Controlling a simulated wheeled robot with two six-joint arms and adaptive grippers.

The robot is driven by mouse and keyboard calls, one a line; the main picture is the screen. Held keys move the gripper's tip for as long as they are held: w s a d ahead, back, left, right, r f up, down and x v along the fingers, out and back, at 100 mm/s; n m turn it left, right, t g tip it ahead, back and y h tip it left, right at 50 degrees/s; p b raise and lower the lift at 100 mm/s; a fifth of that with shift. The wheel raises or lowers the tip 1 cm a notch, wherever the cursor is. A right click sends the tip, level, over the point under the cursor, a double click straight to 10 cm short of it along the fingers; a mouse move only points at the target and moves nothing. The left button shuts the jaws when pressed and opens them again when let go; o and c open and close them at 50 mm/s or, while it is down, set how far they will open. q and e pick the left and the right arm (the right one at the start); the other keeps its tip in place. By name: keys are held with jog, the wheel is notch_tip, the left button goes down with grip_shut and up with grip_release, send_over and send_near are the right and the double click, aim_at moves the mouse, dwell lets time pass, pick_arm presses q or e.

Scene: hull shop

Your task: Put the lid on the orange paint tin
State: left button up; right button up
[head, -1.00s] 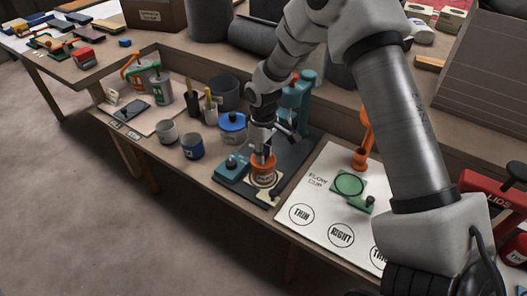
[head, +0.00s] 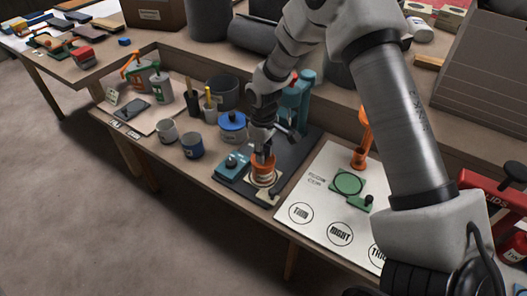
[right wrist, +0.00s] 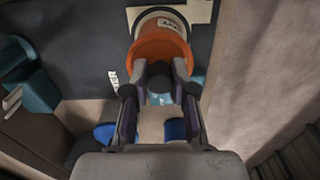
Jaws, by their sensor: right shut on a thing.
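The orange paint tin (head: 263,172) stands at the round mark on the dark mat, and its pale label shows in the right wrist view (right wrist: 171,24). My right gripper (head: 264,153) points down right above it. In the right wrist view its fingers (right wrist: 161,76) are shut on a dark knob-like part, apparently that of the orange lid (right wrist: 160,50). The lid is at the tin's top; I cannot tell whether it is fully seated, as the fingers hide part of it. My left gripper is not in view.
A teal device (head: 232,164) stands left of the tin and a teal press (head: 296,100) behind it. A blue pot (head: 232,122) and two cups stand further left.

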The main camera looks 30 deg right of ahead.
jog(key=shift+f+p, duration=0.15)
jog(key=shift+p, duration=0.95)
dwell(1.0)
dwell(0.3)
jog(key=o, duration=1.4)
notch_tip(320, 180, up, 7)
jog(key=p, duration=0.7)
grip_shut()
